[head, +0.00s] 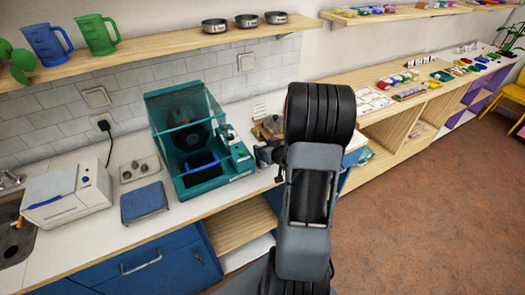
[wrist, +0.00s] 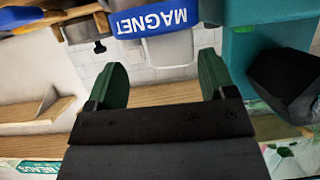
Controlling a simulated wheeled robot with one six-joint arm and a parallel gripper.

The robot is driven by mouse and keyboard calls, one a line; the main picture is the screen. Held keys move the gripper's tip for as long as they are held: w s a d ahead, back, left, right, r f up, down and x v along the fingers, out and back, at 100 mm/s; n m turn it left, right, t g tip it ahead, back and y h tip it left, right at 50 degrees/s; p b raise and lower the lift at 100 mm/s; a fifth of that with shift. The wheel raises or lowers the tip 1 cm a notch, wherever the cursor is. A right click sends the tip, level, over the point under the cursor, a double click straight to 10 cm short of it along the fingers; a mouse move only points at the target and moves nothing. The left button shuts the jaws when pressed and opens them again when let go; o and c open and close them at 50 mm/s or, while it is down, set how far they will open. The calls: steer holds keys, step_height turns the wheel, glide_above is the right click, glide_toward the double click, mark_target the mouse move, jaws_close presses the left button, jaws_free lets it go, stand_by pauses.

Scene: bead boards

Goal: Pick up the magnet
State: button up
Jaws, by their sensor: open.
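The magnet (wrist: 150,20) is a blue piece with white "MAGNET" lettering, upside down at the top of the wrist view. A grey part shows just below it in that picture. My gripper (wrist: 162,76) is open, with its two green fingers apart and nothing seen between them. The magnet lies beyond the fingertips, and I see no contact. In the head view my arm hides part of the counter, and I cannot make out the magnet there.
A teal machine with a clear cover (head: 190,130) stands on the counter left of my arm. A white box (head: 66,194) and a blue pad (head: 144,202) are farther left. Shelves with colourful small items (head: 400,80) run to the right. Brown floor lies open at the lower right.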

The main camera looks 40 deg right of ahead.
mark_target(263, 144)
steer(key=shift+x, duration=1.7)
